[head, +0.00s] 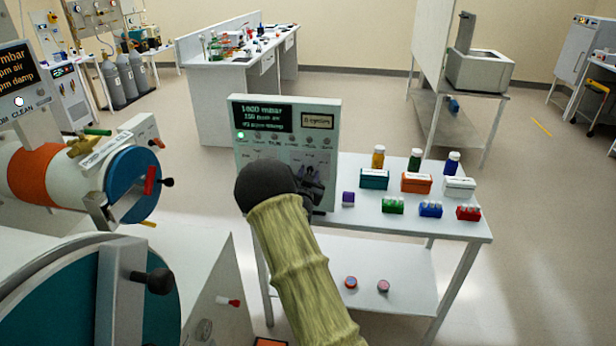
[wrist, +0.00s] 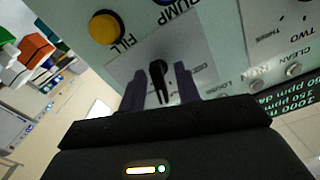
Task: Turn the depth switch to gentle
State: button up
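The depth switch (wrist: 158,78) is a small black knob with a narrow pointer, on a light label plate of the control panel (wrist: 228,42). In the wrist view its narrow end points down the picture. Lettering right of the knob is upside down and partly hidden, too small to read surely. My gripper (wrist: 159,80) is open, one dark finger on each side of the knob, with slim gaps visible. In the head view the panel (head: 285,122) stands on a white table, and my gripper is at its lower part. My arm hides the switch there.
A yellow FILL button (wrist: 105,28) and a blue PUMP button sit close to the switch. A second label marked TWO and THREE (wrist: 283,30) is to the right. Bottles and small coloured boxes (head: 416,183) stand on the table (head: 355,215) right of the panel.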

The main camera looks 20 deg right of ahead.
jog(key=b+v, duration=0.4)
jog(key=v, duration=1.3)
jog(key=shift+a, duration=0.2)
jog(key=shift+s, duration=0.15)
jog(key=s+a+f+n+g+y+p, duration=0.25)
jog(key=s+a+n+g+y, duration=0.25)
jog(key=s+a+g+y, duration=0.3)
jog(key=s+a+r+n+g+y+p, duration=0.2)
jog(key=s+a+n+g, duration=0.1)
jog(key=s, duration=1.2)
jog(key=shift+s+r+n+g, duration=0.2)
jog(key=shift+s+n+g, duration=0.15)
jog(key=shift+n+g, duration=0.6)
jog(key=shift+w+n+t, duration=0.1)
jog(key=shift+n+t, duration=0.15)
grip_shut()
